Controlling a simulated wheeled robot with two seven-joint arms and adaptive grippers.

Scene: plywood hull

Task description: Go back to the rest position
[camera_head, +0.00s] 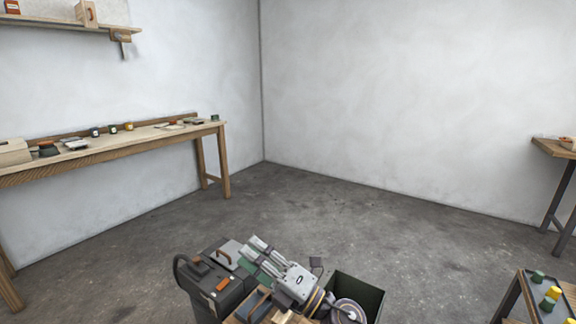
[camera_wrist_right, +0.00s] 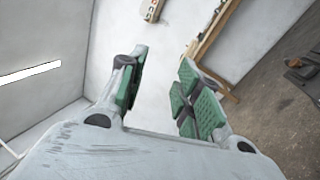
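My right gripper (camera_head: 258,252) is in the lower middle of the head view, with pale fingers and green pads. It points up and to the left, beside and partly in front of a dark toolbox (camera_head: 215,290). In the right wrist view the right gripper (camera_wrist_right: 165,88) has its two green-padded fingers apart. Nothing is between them. My left gripper does not show in either view.
A dark green bin (camera_head: 370,293) stands right of the right gripper. A long wooden bench (camera_head: 100,150) with small items is along the left wall, under a shelf (camera_head: 60,24). Tables stand at right (camera_head: 556,148) and lower right (camera_head: 527,297). The middle floor is clear.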

